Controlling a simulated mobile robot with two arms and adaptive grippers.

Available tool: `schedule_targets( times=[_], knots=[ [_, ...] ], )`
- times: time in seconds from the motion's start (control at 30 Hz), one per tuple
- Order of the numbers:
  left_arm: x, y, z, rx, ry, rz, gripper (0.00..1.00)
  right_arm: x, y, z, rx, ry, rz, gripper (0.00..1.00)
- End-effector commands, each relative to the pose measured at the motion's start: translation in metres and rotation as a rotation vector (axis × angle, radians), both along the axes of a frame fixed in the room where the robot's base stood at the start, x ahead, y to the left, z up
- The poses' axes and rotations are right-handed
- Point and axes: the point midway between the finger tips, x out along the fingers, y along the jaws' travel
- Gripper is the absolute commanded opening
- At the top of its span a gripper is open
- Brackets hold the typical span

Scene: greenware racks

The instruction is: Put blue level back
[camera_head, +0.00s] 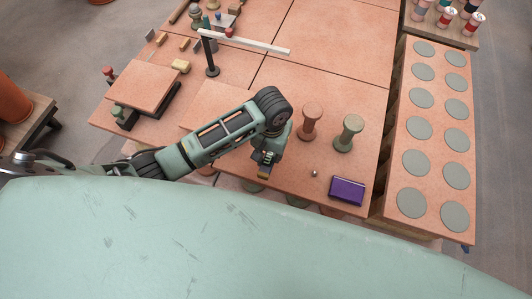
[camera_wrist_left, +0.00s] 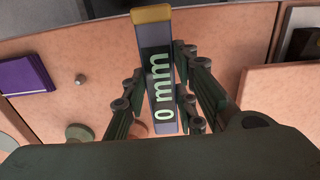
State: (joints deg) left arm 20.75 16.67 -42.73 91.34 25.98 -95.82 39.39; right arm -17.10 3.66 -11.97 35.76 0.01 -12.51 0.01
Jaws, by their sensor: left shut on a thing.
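My left gripper (camera_head: 268,157) is low over the front of the terracotta-coloured table, left of the purple block (camera_head: 347,190). In the head view only a small part of the bar shows below the gripper. My right gripper is not in view.
A pink spool-shaped stand (camera_head: 311,120) and a green one (camera_head: 350,131) stand behind and right of the gripper. A small ball (camera_head: 314,173) lies near the purple block. A post (camera_head: 210,58) carries a white arm. A rack board (camera_head: 435,215) with grey discs is at right.

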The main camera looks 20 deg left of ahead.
Motion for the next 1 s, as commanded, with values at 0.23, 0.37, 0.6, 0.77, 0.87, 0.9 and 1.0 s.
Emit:
schedule_targets(
  times=[0.23,0.37,0.6,0.77,0.87,0.9,1.0],
  knots=[
    [0.019,0.023,-0.017,-0.002,-0.001,-0.001,0.0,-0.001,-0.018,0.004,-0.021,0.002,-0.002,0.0],
    [0.019,0.024,-0.03,-0.001,0.002,0.0,0.0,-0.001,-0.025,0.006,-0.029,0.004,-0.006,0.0],
    [0.019,0.024,-0.057,-0.001,-0.001,-0.001,0.0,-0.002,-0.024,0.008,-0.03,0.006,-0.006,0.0],
    [0.019,0.024,-0.058,-0.002,-0.002,-0.001,0.0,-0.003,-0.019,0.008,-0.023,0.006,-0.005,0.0],
    [0.019,0.024,-0.059,-0.002,-0.001,-0.001,0.0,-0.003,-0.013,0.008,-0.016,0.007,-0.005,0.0],
    [0.019,0.024,-0.06,-0.002,-0.001,-0.001,0.0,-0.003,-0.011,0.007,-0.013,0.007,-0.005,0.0],
    [0.019,0.024,-0.062,-0.001,0.0,-0.001,0.29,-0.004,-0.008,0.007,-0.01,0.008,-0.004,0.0]
  ],
)
